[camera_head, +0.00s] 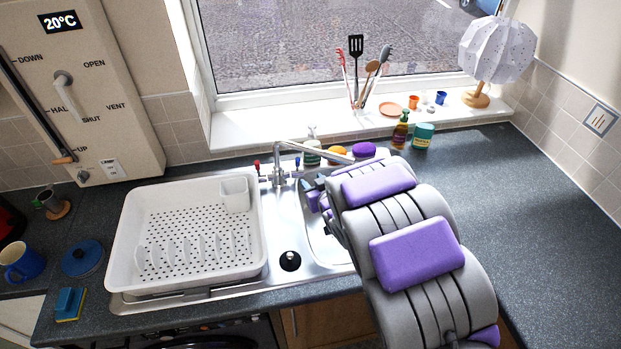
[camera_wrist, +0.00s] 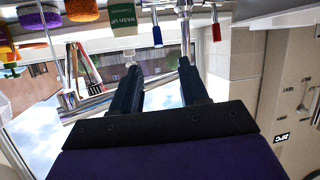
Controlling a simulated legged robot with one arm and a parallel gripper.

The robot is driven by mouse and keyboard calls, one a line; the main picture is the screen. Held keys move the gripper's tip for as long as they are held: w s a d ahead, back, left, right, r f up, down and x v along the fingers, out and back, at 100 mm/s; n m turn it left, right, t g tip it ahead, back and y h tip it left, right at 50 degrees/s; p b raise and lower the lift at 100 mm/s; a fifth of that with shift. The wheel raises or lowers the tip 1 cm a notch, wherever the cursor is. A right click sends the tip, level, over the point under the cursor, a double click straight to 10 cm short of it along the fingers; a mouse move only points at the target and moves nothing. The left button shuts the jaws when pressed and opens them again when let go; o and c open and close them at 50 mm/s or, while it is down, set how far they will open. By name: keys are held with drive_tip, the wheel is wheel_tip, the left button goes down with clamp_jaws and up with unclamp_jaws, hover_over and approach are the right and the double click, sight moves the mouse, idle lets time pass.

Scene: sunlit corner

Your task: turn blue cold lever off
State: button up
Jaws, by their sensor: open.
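The blue cold lever (camera_head: 297,162) stands upright on the right side of the chrome tap (camera_head: 277,170) behind the sink. The red lever (camera_head: 257,164) stands on the tap's left side. The wrist view is upside down; the blue lever (camera_wrist: 157,36) shows there beyond the gap between my fingers, with the red lever (camera_wrist: 216,31) to its right. My gripper (camera_wrist: 158,68) is open and empty, its two dark fingers pointing towards the tap. In the head view my arm reaches over the sink, and its end is partly hidden; the fingers appear apart from the blue lever.
A white dish rack (camera_head: 120,270) fills the drainer left of the tap. A green-labelled wash-up bottle (camera_head: 312,152), an orange sponge (camera_head: 338,151) and a purple sponge (camera_head: 364,150) stand close behind the sink. The tap spout (camera_head: 325,152) extends right. The right worktop is mostly clear.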

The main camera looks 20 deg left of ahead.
sight(299, 164)
drive_tip(key=shift+f+t+y+b, duration=1.5)
drive_tip(key=shift+f+b, duration=0.95)
drive_tip(key=shift+b, duration=1.05)
drive_tip(key=b+x, duration=0.1)
drive_tip(key=x, duration=0.6)
drive_tip(key=b+x, duration=0.1)
drive_tip(key=x, duration=0.7)
drive_tip(key=shift+w+d+f+b, duration=0.1)
drive_tip(key=shift+w+d+b, duration=0.05)
drive_tip(key=shift+w+b, duration=0.2)
drive_tip(key=shift+x, duration=0.85)
clamp_jaws()
